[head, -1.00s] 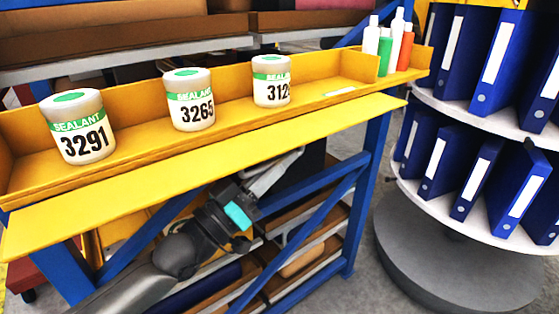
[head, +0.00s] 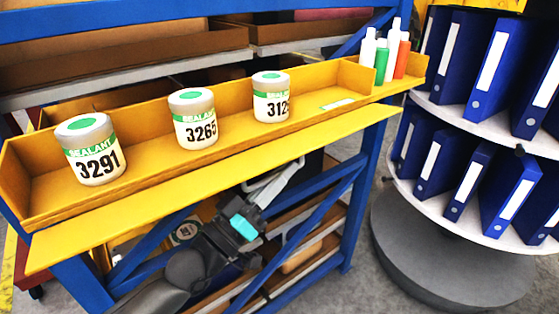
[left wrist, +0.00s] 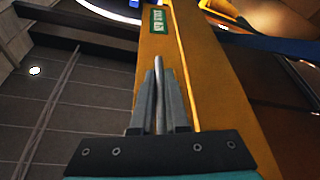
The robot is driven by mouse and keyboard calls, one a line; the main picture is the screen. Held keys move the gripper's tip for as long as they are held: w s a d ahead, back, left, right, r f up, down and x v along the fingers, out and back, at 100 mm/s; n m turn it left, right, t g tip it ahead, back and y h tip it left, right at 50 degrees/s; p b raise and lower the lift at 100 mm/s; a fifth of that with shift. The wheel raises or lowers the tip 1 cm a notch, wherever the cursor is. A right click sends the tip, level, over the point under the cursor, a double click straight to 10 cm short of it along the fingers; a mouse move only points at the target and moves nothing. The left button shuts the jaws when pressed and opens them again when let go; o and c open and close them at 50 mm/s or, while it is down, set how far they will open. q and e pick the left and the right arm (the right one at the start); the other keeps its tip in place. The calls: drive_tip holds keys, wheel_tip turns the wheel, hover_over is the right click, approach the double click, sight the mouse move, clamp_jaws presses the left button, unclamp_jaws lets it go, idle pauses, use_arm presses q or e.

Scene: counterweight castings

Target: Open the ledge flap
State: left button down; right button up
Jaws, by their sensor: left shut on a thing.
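The ledge flap (head: 215,195) is a long yellow panel along the front edge of the yellow ledge, sticking outward below the sealant jars. In the left wrist view a yellow panel (left wrist: 205,105) with a green label (left wrist: 157,20) fills the middle, probably the flap's underside. My left gripper (head: 272,188) is below the flap, near its middle. In the left wrist view its fingers (left wrist: 159,92) are closed around a thin grey bar (left wrist: 158,75) in front of the panel. How the bar joins the flap is hidden. My right gripper is not in view.
Three sealant jars, 3291 (head: 92,150), 3265 (head: 193,118) and 3125 or similar (head: 271,97), stand on the ledge (head: 235,128). Several bottles (head: 383,60) stand at its right end. Blue frame braces (head: 315,190) run beneath. A round binder rack (head: 450,222) stands at right.

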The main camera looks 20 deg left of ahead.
use_arm(q)
drive_tip(key=shift+s+d+r+n+y+p, duration=0.1)
drive_tip(key=shift+r+n+y+p, duration=0.2)
drive_tip(key=shift+r+n+p, duration=0.5)
drive_tip(key=shift+f, duration=0.3)
drive_tip(key=c, duration=0.9)
unclamp_jaws()
drive_tip(key=shift+s+f, duration=0.1)
drive_tip(key=shift+f, duration=0.05)
drive_tip(key=b+v, duration=0.1)
drive_tip(key=v, duration=1.4)
drive_tip(key=shift+f, duration=0.2)
